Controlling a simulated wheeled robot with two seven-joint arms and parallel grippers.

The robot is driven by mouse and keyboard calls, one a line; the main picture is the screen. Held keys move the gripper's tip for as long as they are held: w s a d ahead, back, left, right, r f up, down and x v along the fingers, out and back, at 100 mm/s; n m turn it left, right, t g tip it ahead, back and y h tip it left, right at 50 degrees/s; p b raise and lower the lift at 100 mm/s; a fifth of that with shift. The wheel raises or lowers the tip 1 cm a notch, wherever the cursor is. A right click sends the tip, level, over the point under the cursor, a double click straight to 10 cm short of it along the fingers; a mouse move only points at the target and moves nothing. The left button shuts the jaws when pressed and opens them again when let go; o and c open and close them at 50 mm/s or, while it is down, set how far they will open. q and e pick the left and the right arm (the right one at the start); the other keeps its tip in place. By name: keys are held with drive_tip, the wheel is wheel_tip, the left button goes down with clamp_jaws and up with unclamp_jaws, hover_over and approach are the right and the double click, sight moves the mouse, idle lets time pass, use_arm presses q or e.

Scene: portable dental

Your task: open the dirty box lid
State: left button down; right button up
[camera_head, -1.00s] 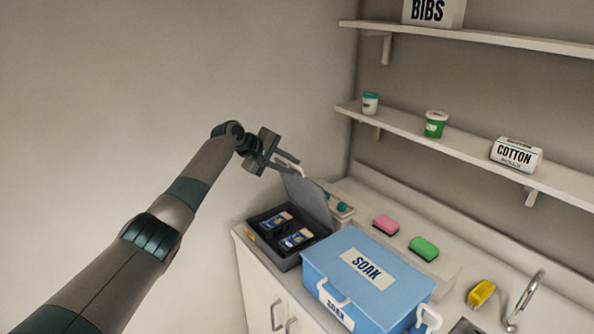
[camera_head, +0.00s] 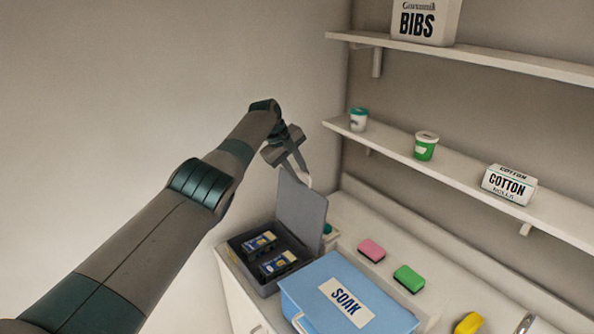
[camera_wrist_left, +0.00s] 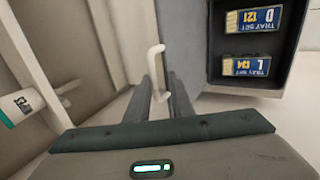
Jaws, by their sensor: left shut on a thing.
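The dark grey box (camera_head: 268,289) stands on the counter, left of the blue box. Its grey lid (camera_head: 301,212) is raised to about upright at the back side, so the inside shows. A white handle (camera_head: 309,182) is at the lid's top edge. My left gripper (camera_head: 303,172) is shut on this handle above the box. In the left wrist view the fingers (camera_wrist_left: 158,98) close around the white handle (camera_wrist_left: 154,62), and the open box (camera_wrist_left: 213,45) is at the right. My right gripper is not in view.
Two labelled tray-set packs (camera_head: 277,263) lie inside the grey box. A closed blue SOAK box (camera_head: 318,283) stands close on its right. Pink (camera_head: 371,250), green (camera_head: 408,278) and yellow (camera_head: 469,323) sponges lie behind. Shelves (camera_head: 450,166) with tubs and a cotton box are on the back wall.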

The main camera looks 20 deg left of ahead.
use_arm(q)
drive_tip(key=shift+w+d+f+g, duration=0.1)
drive_tip(key=shift+d+f+g, duration=0.2)
drive_tip(key=shift+f, duration=0.25)
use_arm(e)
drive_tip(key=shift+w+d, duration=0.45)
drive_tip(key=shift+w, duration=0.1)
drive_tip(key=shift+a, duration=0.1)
use_arm(q)
drive_tip(key=c, duration=1.9)
unclamp_jaws()
drive_tip(key=shift+o, duration=0.2)
drive_tip(key=shift+w, duration=0.25)
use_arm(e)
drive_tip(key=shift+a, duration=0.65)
use_arm(q)
drive_tip(key=shift+s+a+r, duration=0.1)
drive_tip(key=shift+a+r, duration=0.05)
drive_tip(key=shift+r, duration=0.4)
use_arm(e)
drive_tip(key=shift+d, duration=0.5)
